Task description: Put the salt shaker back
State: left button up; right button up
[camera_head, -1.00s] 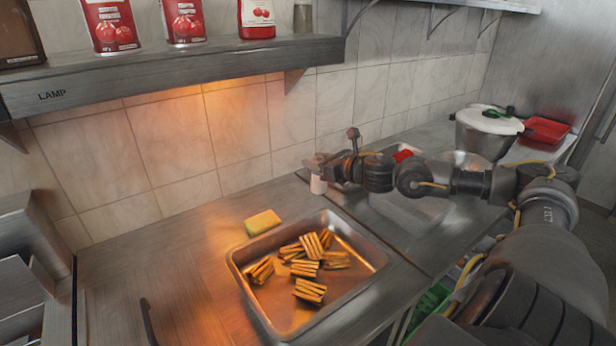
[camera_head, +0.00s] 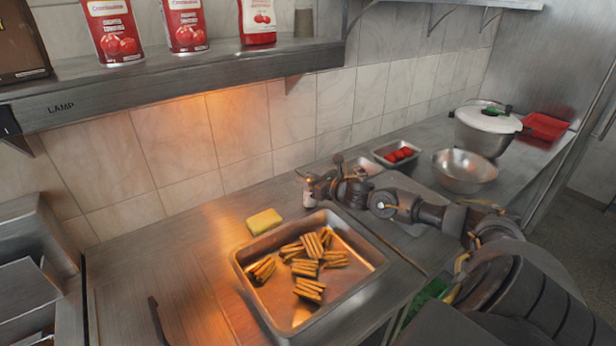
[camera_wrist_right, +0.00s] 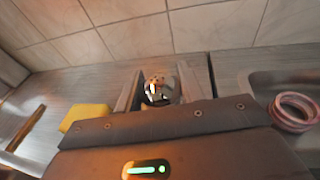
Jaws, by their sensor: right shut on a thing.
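The salt shaker is a small pale cylinder (camera_head: 308,199) in the head view, mostly covered by my right gripper (camera_head: 310,187). My right gripper is shut on it near the back wall, behind the metal tray's far right corner. In the right wrist view the shaker's speckled metallic top (camera_wrist_right: 158,88) shows between the two fingers. The shaker looks upright. I cannot tell whether its base touches the counter. My left gripper is not in view.
A metal tray (camera_head: 247,284) with several grilled pieces lies in front. A yellow sponge (camera_head: 264,222) lies beside it, left of the gripper. A tomato container (camera_head: 398,154), a steel bowl (camera_head: 464,171) and a lidded pot (camera_head: 484,127) stand right.

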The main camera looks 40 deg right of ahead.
jog(key=shift+r, duration=0.1)
jog(key=o, duration=1.1)
jog(key=shift+f, duration=0.2)
jog(key=shift+s+r, duration=0.15)
jog(key=shift+b+v, duration=0.5)
jog(key=shift+v, duration=5.4)
